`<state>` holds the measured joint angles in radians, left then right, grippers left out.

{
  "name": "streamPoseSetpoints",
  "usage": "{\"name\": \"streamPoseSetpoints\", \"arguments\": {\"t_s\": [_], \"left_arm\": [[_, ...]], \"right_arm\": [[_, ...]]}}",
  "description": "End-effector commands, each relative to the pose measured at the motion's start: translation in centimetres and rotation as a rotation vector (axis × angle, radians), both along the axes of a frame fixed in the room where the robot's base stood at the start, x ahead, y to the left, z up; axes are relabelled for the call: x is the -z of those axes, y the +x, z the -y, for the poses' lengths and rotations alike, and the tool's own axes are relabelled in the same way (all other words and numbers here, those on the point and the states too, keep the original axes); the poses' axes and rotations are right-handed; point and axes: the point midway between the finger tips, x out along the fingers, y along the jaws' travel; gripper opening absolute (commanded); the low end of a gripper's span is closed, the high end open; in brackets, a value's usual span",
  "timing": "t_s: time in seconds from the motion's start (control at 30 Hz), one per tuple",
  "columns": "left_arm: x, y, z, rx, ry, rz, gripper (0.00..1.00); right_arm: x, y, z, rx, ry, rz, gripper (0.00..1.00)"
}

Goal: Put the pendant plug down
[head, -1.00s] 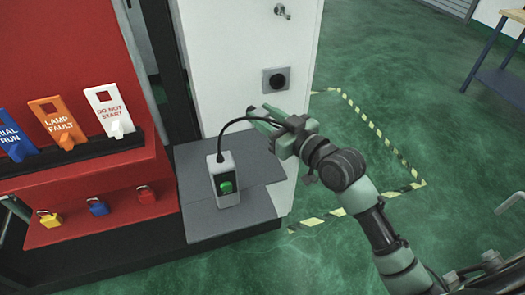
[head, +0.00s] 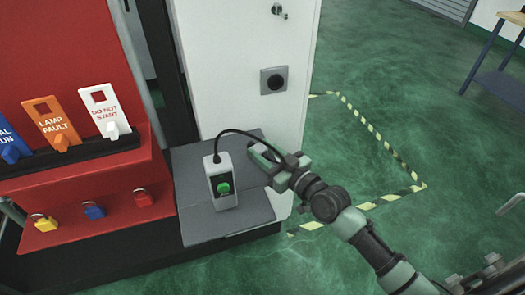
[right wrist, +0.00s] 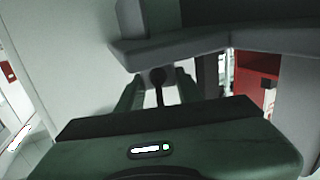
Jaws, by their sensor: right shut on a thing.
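My right gripper (head: 262,156) is low over the right part of a grey shelf (head: 250,206), beside the white wall. It is shut on the dark pendant plug (right wrist: 157,76), which shows between the two fingers in the right wrist view. In the head view the plug is mostly hidden by the fingers. A black cable (head: 236,131) arches from the plug to the top of the grey pendant box (head: 222,181) with a green button, which stands upright left of the gripper. Whether the plug touches the shelf I cannot tell. My left gripper is out of view.
A dark round socket (head: 273,80) is on the white cabinet wall (head: 240,60) above the gripper. A red stand (head: 80,205) with hanging tags and several padlocks is at left. Striped floor tape (head: 375,140) and a blue table (head: 497,80) are at right.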

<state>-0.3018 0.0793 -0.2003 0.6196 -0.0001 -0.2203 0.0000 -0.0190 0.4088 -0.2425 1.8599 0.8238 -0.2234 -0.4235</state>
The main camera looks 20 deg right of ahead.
Motion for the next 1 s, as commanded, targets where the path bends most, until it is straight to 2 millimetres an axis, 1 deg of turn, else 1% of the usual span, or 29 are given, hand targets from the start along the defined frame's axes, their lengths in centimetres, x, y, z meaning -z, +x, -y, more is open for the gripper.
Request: {"name": "streamPoseSetpoints", "arguments": {"t_s": [0.4, 0.53, 0.57, 0.6, 0.63, 0.9, 1.0], "left_arm": [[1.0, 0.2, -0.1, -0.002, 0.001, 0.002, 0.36], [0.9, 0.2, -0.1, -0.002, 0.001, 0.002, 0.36], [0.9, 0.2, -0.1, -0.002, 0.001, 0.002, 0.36], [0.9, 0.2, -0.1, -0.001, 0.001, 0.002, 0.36], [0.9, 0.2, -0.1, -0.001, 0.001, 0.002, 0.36], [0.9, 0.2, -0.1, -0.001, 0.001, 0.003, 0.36], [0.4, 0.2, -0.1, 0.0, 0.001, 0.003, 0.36]], "right_arm": [[1.2, 0.0, 0.0, 0.001, 0.002, 0.001, 0.0], [1.1, 0.0, 0.0, 0.0, 0.002, 0.001, 0.0], [1.1, 0.0, 0.0, 0.0, 0.001, 0.0, 0.44], [1.1, 0.0, 0.0, 0.0, 0.001, 0.0, 0.55], [1.1, 0.0, 0.0, 0.0, 0.001, 0.0, 0.58], [1.1, 0.0, 0.0, 0.0, 0.001, 0.0, 0.58], [0.5, 0.0, 0.0, 0.0, 0.001, 0.0, 0.58]]}}
